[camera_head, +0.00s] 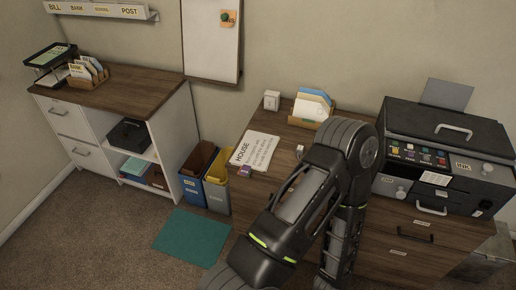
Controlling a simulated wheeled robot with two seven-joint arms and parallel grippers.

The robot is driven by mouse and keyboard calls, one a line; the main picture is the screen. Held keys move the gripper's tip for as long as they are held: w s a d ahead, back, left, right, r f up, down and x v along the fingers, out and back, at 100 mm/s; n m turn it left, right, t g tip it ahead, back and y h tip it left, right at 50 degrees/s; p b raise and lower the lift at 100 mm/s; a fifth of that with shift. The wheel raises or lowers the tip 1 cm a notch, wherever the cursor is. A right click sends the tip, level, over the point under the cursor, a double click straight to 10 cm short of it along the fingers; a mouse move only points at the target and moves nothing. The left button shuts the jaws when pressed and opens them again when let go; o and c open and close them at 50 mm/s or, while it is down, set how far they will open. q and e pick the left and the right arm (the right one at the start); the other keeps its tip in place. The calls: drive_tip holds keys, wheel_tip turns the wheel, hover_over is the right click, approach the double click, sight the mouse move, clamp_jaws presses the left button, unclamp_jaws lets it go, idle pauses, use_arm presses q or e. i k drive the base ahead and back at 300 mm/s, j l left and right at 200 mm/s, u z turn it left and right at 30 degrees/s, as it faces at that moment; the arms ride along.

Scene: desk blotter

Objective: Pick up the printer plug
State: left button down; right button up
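A small white object (300,149), possibly the printer plug, lies on the desk just left of my arm's bend; it is too small to be sure. A white box like a socket (272,100) stands at the desk's back edge by the wall. The black printer (440,150) stands on the right of the desk, with a grey paper sheet up at its back. One dark arm of mine rises from the bottom middle, bends over the desk and runs back down. Neither gripper shows, and the arm hides part of the desk.
A HOUSE paper pad (258,151) with a small purple item (245,171) lies at the desk's left. A letter holder (312,107) stands behind. Blue (192,188) and grey (217,196) bins stand left of the desk, near a teal mat (190,238).

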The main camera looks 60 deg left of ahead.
sight(299, 150)
drive_tip(key=u, duration=1.6)
